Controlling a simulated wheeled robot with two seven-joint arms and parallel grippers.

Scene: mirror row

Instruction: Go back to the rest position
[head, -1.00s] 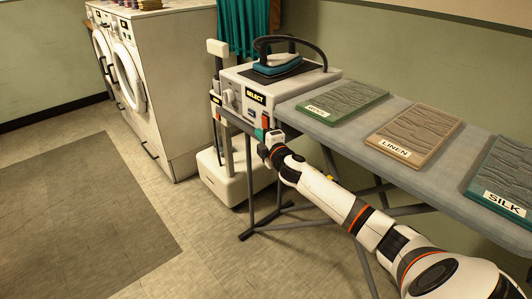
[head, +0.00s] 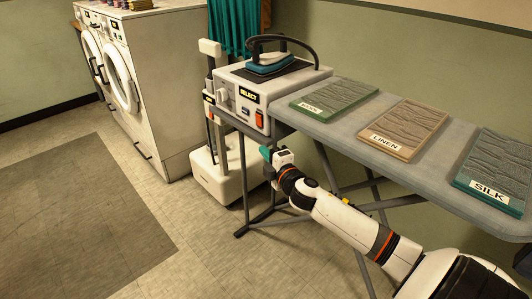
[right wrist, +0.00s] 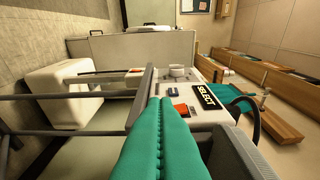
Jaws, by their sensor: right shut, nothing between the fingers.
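My right gripper (head: 267,153) is in front of the ironing board's left end, below the steam station. Its teal fingers (right wrist: 162,140) are together with nothing between them in the right wrist view. The steam station (head: 240,92) has a knob, a SELECT label and a red switch (head: 259,118) on its front. The fingers are apart from this panel in the head view. A teal and black iron (head: 269,64) rests on top of the station. My left gripper is not in view.
The ironing board (head: 330,130) carries a green wool panel (head: 335,98), a tan linen panel (head: 410,128) and a teal silk panel (head: 497,170). White washing machines (head: 150,90) stand at the left. A dark mat (head: 70,215) lies on open floor.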

